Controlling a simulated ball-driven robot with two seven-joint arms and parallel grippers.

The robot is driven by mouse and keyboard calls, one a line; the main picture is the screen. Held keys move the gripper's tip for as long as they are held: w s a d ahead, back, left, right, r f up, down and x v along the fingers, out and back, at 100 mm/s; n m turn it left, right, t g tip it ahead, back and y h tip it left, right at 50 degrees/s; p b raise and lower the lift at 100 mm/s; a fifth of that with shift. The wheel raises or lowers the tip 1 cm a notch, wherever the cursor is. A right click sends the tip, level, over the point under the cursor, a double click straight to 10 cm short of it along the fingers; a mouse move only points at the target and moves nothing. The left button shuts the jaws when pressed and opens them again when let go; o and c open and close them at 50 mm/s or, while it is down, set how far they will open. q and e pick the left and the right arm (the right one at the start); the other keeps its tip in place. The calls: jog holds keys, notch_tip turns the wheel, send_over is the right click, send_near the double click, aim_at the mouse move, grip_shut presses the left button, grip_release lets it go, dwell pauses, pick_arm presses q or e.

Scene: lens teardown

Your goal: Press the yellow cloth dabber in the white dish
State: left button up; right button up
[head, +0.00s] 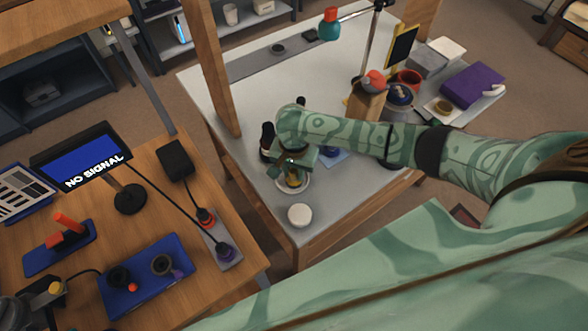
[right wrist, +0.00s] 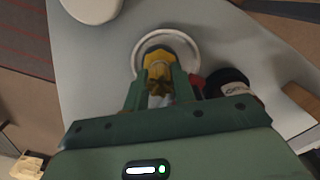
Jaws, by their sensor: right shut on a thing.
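The yellow cloth dabber (right wrist: 158,62) is between the fingers of my right gripper (right wrist: 158,88) in the right wrist view. The gripper is shut on it. The white dish (right wrist: 190,44) lies around and under the dabber; its rim shows on both sides. In the head view the dabber (head: 293,180) and the dish (head: 304,188) show below my right gripper (head: 292,172), near the front corner of the grey table. I cannot tell whether the dabber touches the dish bottom. My left gripper is not in view.
A round white lidded thing (head: 300,215) stands close to the dish, nearer the table corner. A dark bottle (right wrist: 228,84) stands right of the gripper in the wrist view. A wooden block (head: 364,102), cups and a purple box (head: 472,85) stand farther back.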

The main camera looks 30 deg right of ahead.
jog(key=shift+s+f+p, duration=0.15)
jog(key=shift+p, duration=0.25)
dwell(1.2)
notch_tip(320, 180, up, 5)
jog(key=p, duration=0.6)
jog(key=shift+f, duration=0.2)
notch_tip(320, 180, up, 3)
jog(key=p, duration=0.3)
jog(key=shift+f+p, duration=0.15)
jog(key=shift+p, duration=0.2)
jog(key=shift+f, duration=0.1)
